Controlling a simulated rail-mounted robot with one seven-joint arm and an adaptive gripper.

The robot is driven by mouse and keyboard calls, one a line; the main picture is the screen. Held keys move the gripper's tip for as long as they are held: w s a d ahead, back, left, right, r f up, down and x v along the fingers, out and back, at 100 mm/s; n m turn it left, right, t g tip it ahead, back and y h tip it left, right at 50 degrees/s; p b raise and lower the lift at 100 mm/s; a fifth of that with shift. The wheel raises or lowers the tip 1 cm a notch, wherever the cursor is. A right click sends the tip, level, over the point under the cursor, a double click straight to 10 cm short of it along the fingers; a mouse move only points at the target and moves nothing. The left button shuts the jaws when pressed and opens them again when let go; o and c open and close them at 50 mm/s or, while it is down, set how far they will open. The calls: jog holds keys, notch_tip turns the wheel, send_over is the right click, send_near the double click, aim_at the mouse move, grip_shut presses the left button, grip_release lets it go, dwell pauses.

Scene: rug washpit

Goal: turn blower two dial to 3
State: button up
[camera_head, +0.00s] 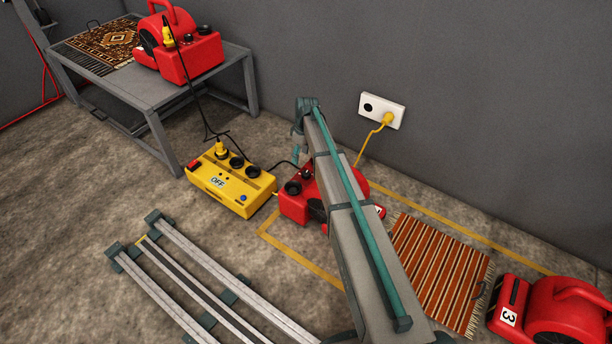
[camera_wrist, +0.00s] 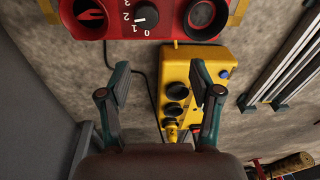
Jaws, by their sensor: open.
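A red blower (camera_head: 294,208) stands on the floor beside the yellow power box, mostly behind my arm. Its number label (camera_head: 380,212) is largely covered, so I cannot read it. In the wrist view a red blower panel (camera_wrist: 113,27) crosses the top edge, cut off by the frame. Its black dial (camera_wrist: 146,14) is marked 0, 1, 2, 3; a pale pointer mark appears to face about 1. My gripper (camera_wrist: 161,72) is open and empty, with its fingers apart below the panel in the picture, not touching the dial.
A yellow power box (camera_head: 231,183) reading OFF sits on the floor, with cords attached. Another red blower (camera_head: 188,58) stands on a grey table (camera_head: 150,97). Blower 3 (camera_head: 560,312) is at the lower right, by a striped rug (camera_head: 440,270). Metal rails (camera_head: 200,270) lie at lower left.

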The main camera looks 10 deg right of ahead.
aim_at(306, 173)
jog(key=f+m+b, duration=0.1)
jog(key=f+m, duration=0.1)
jog(key=f, duration=0.1)
jog(key=d+f+m+b, duration=0.1)
jog(key=f+m+b, duration=0.1)
jog(key=f+m, duration=0.1)
jog(key=d+f+m+h+b, duration=0.1)
jog(key=f+m, duration=0.2)
jog(key=f, duration=0.1)
jog(key=shift+s+f+b, duration=0.2)
jog(key=shift+f+b, duration=0.1)
dwell(0.4)
jog(key=c, duration=1.1)
jog(key=shift+r, duration=0.15)
jog(key=shift+c, duration=0.2)
